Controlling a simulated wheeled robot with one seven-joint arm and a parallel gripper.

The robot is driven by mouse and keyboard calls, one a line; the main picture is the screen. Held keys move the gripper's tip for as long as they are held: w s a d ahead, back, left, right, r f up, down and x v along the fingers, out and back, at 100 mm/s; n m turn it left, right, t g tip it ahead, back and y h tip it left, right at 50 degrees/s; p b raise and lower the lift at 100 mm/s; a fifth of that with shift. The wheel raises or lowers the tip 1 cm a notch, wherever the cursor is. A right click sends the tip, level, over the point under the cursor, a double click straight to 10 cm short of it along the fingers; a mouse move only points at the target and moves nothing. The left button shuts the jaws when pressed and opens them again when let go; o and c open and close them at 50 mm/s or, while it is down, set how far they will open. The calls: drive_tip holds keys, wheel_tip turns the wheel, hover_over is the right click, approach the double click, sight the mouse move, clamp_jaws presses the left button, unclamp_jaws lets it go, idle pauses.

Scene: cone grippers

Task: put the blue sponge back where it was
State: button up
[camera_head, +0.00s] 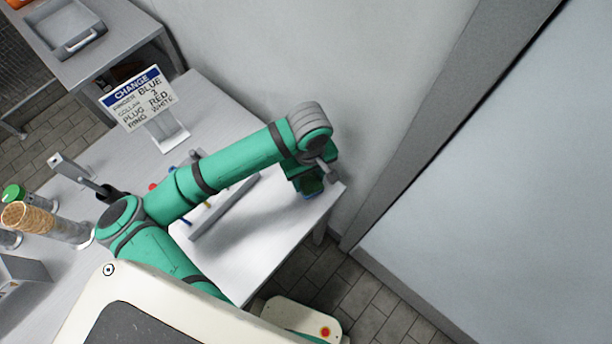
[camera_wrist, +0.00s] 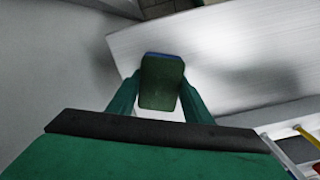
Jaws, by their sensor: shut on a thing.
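The blue sponge (camera_wrist: 162,82) is between my gripper's fingers (camera_wrist: 160,98) in the wrist view. It shows a dark green face and a thin blue edge at its far side. In the head view, my gripper (camera_head: 308,180) is over the right end of the white table (camera_head: 270,235), near the wall. A sliver of the sponge (camera_head: 308,196) shows below it. My gripper is shut on the sponge. I cannot tell whether the sponge touches the table top.
A grey rack (camera_head: 225,210) with coloured parts lies partly behind my arm; its corner shows in the wrist view (camera_wrist: 296,146). A sign (camera_head: 138,98) stands at the back. The table around the gripper is bare.

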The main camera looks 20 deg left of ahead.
sight(306, 181)
drive_tip(key=shift+s+a+f, duration=0.25)
drive_tip(key=shift+s, duration=0.25)
drive_tip(key=shift+w+f, duration=0.1)
drive_tip(key=shift+f, duration=0.05)
drive_tip(key=o, duration=1)
drive_tip(key=shift+d, duration=0.1)
wheel_tip(306, 181, up, 12)
drive_tip(key=shift+r, duration=0.2)
